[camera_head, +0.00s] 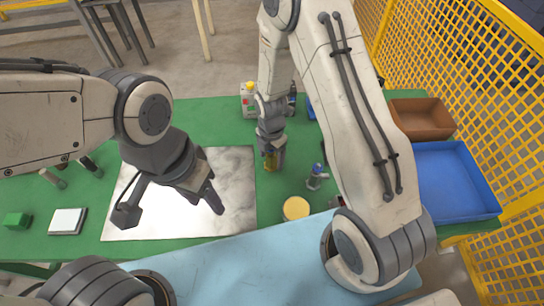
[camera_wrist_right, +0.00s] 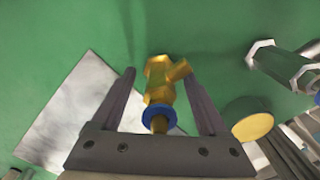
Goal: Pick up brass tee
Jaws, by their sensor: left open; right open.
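The brass tee (camera_wrist_right: 159,82) is a gold-coloured fitting with a side branch and a blue ring at its lower end. In the right wrist view it lies between the two open fingers of my right gripper (camera_wrist_right: 163,95), with a gap visible on each side. In the head view only a little of the brass tee (camera_head: 271,161) shows below my right gripper (camera_head: 271,152), beside the metal sheet. My left gripper (camera_head: 207,203) is open and empty above the metal sheet.
A shiny metal sheet (camera_head: 238,170) lies on the green table (camera_head: 205,112). A yellow-topped round container (camera_head: 296,208) and a small silver-blue fitting (camera_head: 317,177) stand to the right of the tee. Blue (camera_head: 452,180) and brown (camera_head: 420,118) bins are at the right, beside yellow mesh.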

